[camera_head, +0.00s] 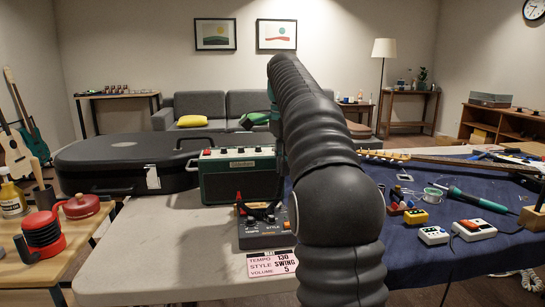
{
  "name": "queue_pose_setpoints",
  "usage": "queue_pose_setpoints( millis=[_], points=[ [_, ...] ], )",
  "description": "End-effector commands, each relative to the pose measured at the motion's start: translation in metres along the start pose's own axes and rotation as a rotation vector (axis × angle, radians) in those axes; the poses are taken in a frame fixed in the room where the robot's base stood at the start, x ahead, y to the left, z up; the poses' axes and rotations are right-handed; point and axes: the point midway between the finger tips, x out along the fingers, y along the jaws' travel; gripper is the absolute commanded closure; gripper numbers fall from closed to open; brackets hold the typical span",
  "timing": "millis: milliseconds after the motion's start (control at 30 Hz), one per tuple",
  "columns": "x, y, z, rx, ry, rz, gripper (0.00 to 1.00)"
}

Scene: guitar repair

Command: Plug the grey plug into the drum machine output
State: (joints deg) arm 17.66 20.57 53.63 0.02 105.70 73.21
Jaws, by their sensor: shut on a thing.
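The drum machine (265,232) is a dark grey box with knobs marked TEMPO and STYLE. It sits on the pale table in front of the green amplifier. My arm comes down close to the camera and covers its right side. I cannot tell whether the plug touches the output, which is hidden too.
The green amplifier (238,176) stands just behind the drum machine. A black guitar case (120,165) lies to the left. A pink card (272,264) lies in front. Pedals (474,229) and a soldering iron (478,199) lie on the blue mat at right. The pale table's front left is clear.

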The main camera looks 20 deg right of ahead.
Motion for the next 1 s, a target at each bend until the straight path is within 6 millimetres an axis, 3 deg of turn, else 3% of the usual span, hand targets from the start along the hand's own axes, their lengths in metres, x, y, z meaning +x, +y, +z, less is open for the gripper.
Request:
queue_pose_setpoints(
  millis=[267, 700, 1000],
  points=[
    [0.013, 0.001, -0.001, 0.001, -0.001, 0.002, 1.0],
    [0.052, 0.001, -0.002, 0.003, 0.0, 0.0, 1.0],
    [0.064, 0.001, -0.002, 0.003, 0.0, 0.0, 1.0]
  ],
)
